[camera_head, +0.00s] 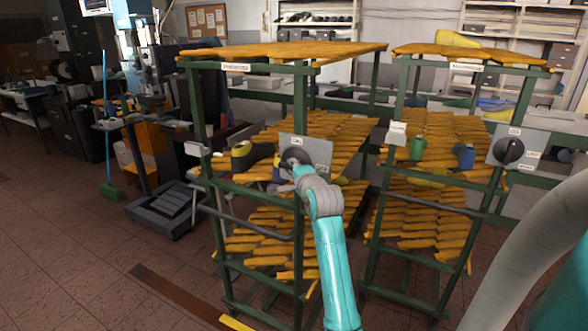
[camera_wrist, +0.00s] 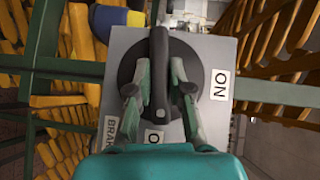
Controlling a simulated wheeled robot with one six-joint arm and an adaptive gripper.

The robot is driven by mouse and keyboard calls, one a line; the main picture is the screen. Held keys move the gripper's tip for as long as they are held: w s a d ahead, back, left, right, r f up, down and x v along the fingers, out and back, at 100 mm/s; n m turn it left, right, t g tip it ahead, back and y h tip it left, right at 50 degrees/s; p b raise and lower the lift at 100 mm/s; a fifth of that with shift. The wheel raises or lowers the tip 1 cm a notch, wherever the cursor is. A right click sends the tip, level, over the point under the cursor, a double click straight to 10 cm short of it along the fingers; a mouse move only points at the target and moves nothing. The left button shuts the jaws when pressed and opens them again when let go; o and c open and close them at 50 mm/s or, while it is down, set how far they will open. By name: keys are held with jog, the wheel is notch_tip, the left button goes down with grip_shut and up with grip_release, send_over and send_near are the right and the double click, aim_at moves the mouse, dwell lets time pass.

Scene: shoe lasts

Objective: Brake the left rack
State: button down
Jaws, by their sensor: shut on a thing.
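The left rack (camera_head: 205,130) is a green frame with yellow slatted shelves. A grey panel (camera_head: 320,150) on its front post carries a round black knob (camera_head: 292,155). In the wrist view the knob (camera_wrist: 158,40) has a raised bar handle that runs up and down the picture. My gripper (camera_head: 299,172) is at the knob, and its two fingers (camera_wrist: 159,85) are shut on the bar, one on each side. In the wrist view, an ON label is right of the knob; a partly hidden BRAKE label is lower left. Another label below is partly covered.
A similar rack (camera_head: 383,200) stands to the right, with its own panel (camera_head: 533,148) and black knob (camera_head: 508,151). Yellow shoe lasts and a few coloured items lie on the shelves. A machine with a dark base (camera_head: 165,212) stands left. The tiled floor at the left front is mostly clear.

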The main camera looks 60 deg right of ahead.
jog(key=shift+w+r+n+g+y, duration=0.15)
jog(key=shift+n+g+y, duration=0.2)
jog(key=shift+n+g, duration=1.3)
jog(key=shift+w+r+n+g+y, duration=0.25)
jog(key=shift+n+g, duration=0.7)
jog(key=shift+g, duration=1.35)
jog(key=shift+w+f+n+g+y, duration=0.1)
jog(key=shift+n+g+y, duration=0.3)
jog(key=shift+n+g, duration=1.25)
jog(key=shift+m+g, duration=0.25)
jog(key=shift+g, duration=0.25)
jog(key=c, duration=1.1)
grip_release()
jog(key=shift+o, duration=0.2)
jog(key=shift+r, duration=0.15)
notch_tip(320, 180, up, 10)
jog(key=shift+f, duration=0.1)
